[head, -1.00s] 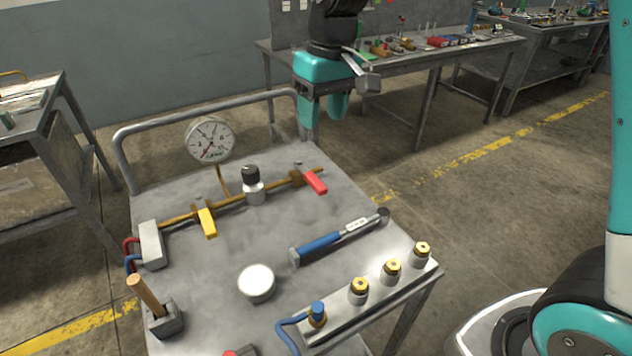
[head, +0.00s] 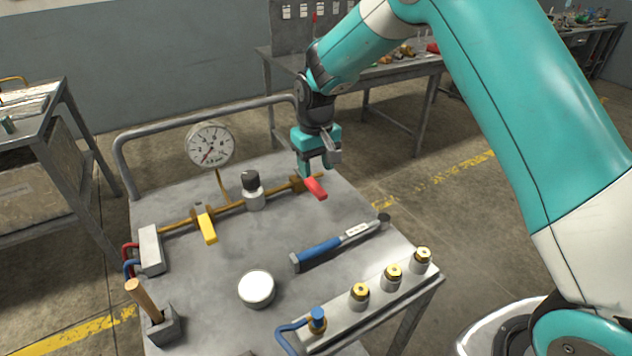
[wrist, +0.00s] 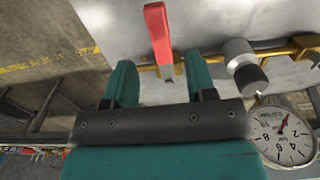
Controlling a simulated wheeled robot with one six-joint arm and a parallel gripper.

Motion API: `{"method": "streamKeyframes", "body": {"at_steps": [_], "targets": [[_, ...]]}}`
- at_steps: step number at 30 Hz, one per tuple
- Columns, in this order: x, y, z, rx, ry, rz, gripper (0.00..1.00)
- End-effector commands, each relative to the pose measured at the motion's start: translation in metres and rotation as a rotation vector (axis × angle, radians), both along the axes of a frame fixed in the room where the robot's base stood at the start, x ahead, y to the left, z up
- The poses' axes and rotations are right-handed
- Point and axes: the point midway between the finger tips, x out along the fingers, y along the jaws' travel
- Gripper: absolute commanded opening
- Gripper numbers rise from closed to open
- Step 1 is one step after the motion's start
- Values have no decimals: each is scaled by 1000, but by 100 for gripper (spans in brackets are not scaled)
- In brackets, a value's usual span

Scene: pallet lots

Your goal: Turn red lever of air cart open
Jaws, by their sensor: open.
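The air cart (head: 215,275) is a grey metal table with a brass pipe running across it. The red lever (head: 316,188) sits on the valve at the pipe's right end and angles across the pipe line. My gripper (head: 318,172) is just above and behind the red lever, pointing down, with its fingers apart. In the wrist view the red lever (wrist: 158,35) shows beyond the two teal fingers (wrist: 150,85), roughly between them in the picture. I cannot tell whether a finger touches it. Part of the valve is hidden behind the gripper.
A yellow lever (head: 207,229), a black-capped regulator (head: 252,190) and a pressure gauge (head: 210,146) are on the same pipe. A rail (head: 190,120) rises behind.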

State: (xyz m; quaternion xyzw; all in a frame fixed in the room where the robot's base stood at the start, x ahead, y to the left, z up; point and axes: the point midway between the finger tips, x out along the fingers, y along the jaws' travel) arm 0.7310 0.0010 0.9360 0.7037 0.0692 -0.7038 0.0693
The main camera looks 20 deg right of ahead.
Motion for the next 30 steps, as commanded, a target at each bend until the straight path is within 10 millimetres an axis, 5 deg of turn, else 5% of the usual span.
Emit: {"method": "streamKeyframes", "body": {"at_steps": [9, 21, 27, 30], "targets": [[0, 0, -49, 0, 2, 0, 51], [0, 0, -57, 0, 0, 0, 51], [0, 0, -56, 0, 0, 0, 5], [0, 0, -56, 0, 0, 0, 0]]}}
